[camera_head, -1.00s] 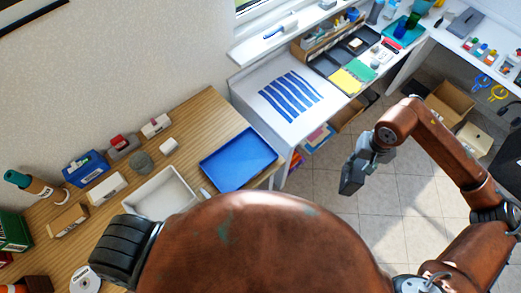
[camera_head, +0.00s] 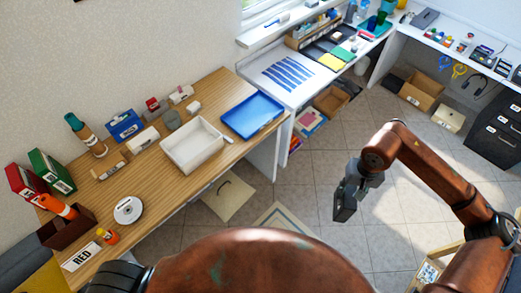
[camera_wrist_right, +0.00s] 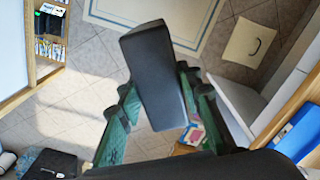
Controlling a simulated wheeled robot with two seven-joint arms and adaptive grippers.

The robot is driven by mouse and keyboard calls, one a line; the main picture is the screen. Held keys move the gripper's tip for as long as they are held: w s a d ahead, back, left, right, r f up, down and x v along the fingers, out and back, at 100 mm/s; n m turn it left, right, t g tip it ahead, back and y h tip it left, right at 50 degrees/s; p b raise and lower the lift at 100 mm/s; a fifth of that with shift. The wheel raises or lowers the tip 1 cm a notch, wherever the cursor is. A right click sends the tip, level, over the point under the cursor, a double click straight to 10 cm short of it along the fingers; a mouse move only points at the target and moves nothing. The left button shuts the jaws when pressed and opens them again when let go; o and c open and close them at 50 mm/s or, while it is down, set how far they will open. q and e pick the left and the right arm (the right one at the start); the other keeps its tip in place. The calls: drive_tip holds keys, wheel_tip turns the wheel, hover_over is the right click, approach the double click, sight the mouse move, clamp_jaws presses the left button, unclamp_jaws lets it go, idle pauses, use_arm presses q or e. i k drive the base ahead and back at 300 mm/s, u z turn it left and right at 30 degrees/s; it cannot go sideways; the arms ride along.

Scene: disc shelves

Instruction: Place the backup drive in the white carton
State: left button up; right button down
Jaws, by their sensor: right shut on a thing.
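My right gripper (camera_head: 347,203) is shut on a dark grey, flat box-shaped thing, which looks like the backup drive (camera_head: 343,208). It hangs over the tiled floor, clear of the tables. In the right wrist view the drive (camera_wrist_right: 155,75) sits tilted between the two green-sided fingers of the gripper (camera_wrist_right: 155,112). A white open-topped container (camera_head: 193,146) stands on the wooden table, to the left of the gripper, and looks empty. A small off-white box (camera_head: 448,118) stands on the floor at the right. I cannot tell which is the white carton. My left gripper is out of view.
A blue tray (camera_head: 252,114) lies beside the white container. The wooden table (camera_head: 150,185) also holds a bottle, binders, a white disc and small boxes. A brown box (camera_head: 421,91) and dark drawers (camera_head: 495,130) stand at the right. The floor under the drive is open.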

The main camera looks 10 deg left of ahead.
sight(185, 157)
drive_tip(key=u, duration=1.2)
